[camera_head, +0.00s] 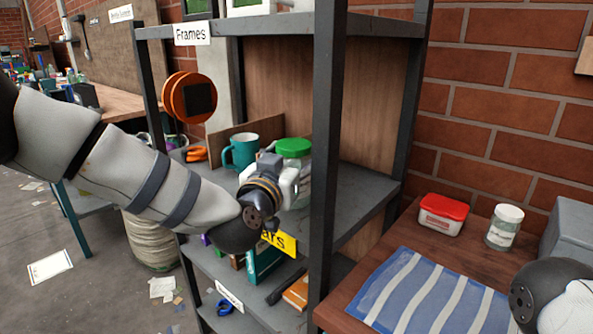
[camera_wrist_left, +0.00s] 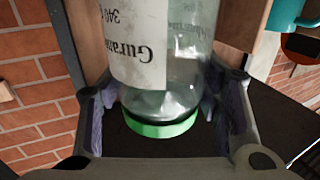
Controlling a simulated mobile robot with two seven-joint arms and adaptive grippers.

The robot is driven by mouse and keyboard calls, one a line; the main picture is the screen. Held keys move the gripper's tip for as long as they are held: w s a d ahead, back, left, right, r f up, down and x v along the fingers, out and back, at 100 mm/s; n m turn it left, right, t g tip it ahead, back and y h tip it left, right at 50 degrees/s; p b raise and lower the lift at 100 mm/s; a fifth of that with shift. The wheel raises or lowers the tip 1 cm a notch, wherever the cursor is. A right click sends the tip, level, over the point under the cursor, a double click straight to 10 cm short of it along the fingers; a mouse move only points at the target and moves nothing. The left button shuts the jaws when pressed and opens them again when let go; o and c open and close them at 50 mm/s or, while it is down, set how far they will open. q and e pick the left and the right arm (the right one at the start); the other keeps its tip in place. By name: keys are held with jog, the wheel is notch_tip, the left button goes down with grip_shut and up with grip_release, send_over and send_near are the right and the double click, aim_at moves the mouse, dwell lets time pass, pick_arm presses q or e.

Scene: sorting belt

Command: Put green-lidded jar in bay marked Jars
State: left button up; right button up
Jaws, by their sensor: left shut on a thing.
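The jar (camera_head: 304,187) is clear with a pale label and a green lid (camera_head: 294,147). It is over the middle shelf of the rack, behind a yellow sign (camera_head: 281,241) reading "ars", its start hidden by my arm. My left gripper (camera_head: 287,183) is shut on the jar. In the left wrist view the jar (camera_wrist_left: 150,45) appears upside down between both fingers, its green lid (camera_wrist_left: 160,127) toward the picture's bottom. I cannot tell whether its base touches the shelf. My right gripper is not in view; only part of my right arm shows.
A teal mug (camera_head: 240,151) stands left of the jar on the same shelf (camera_head: 350,190). A dark rack post (camera_head: 328,140) rises just right of the jar.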

pick_arm(q)
jog(key=shift+f, duration=0.9)
jog(key=shift+f, duration=0.2)
jog(key=o, duration=1)
